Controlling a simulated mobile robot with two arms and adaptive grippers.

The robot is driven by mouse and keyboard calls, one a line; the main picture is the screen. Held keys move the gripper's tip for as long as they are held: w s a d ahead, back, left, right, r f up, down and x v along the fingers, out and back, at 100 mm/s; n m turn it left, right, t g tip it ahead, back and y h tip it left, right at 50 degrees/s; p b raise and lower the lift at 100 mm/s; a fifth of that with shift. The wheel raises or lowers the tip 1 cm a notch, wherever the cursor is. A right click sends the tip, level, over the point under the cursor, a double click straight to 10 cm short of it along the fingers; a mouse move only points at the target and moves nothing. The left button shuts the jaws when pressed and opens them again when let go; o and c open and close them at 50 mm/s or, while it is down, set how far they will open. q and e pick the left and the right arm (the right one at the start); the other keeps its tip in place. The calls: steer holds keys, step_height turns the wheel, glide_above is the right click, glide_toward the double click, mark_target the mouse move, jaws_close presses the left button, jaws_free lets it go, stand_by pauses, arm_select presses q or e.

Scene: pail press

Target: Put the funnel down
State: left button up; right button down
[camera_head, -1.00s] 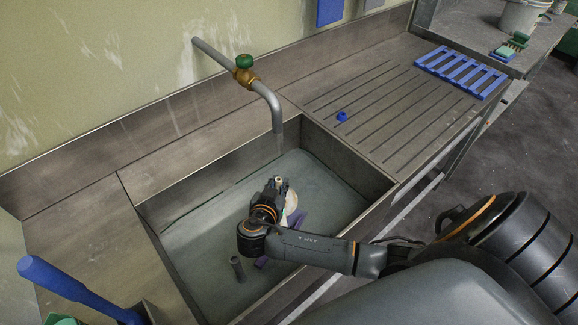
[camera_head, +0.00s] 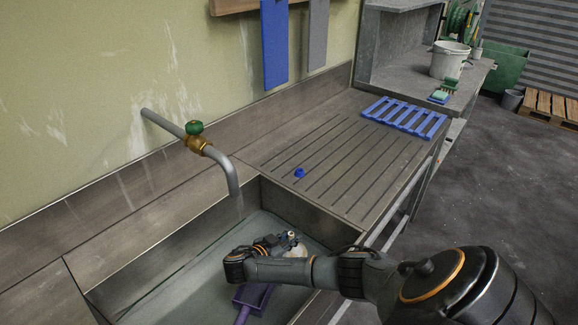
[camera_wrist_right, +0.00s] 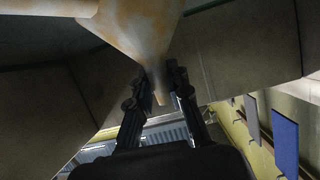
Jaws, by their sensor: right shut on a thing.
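The funnel (camera_head: 297,249) is pale cream with brownish stains. In the head view it is small and partly hidden by my right gripper (camera_head: 284,240), which is over the right part of the sink. In the right wrist view the funnel (camera_wrist_right: 140,28) fills the top, its wide part up and cut off by the frame. Its narrow spout runs down between the two black fingers of my right gripper (camera_wrist_right: 165,88), which is shut on it. My left gripper is not in view.
The steel sink (camera_head: 150,268) holds a purple scoop-like tool (camera_head: 254,296) under my arm. A tap (camera_head: 215,155) reaches over the sink.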

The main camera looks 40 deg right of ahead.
step_height(320, 180, down, 2)
steer(key=shift+w+f, duration=0.1)
steer(key=c, duration=1.3)
jaws_free()
steer(key=shift+o, duration=0.2)
steer(key=shift+a, duration=0.2)
steer(key=v, duration=1.2)
steer(key=shift+d+b, duration=0.15)
steer(key=shift+b, duration=0.15)
